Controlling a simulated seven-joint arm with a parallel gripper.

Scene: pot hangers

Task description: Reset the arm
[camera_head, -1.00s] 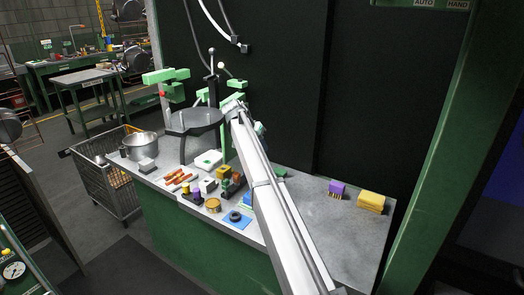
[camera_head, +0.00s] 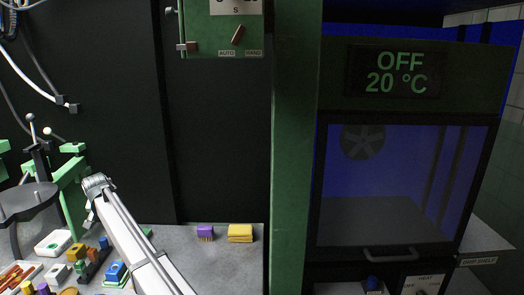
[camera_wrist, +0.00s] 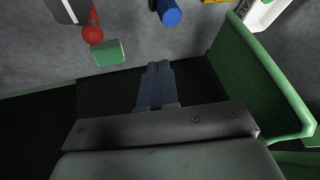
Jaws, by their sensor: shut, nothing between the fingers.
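My white arm reaches from the bottom of the head view up to the left, ending near the green stand (camera_head: 72,195). The gripper end is not clear there. In the wrist view my gripper (camera_wrist: 160,66) has its two fingers together with nothing between them. A green block (camera_wrist: 108,53), a red ball (camera_wrist: 92,34) and a blue cylinder (camera_wrist: 169,13) show ahead of the fingers, apart from them. A green frame (camera_wrist: 262,75) is at the right of the wrist view.
Clear bench lies right of my arm. A green post (camera_head: 296,140) and an oven (camera_head: 390,190) reading OFF, 20 °C stand at right.

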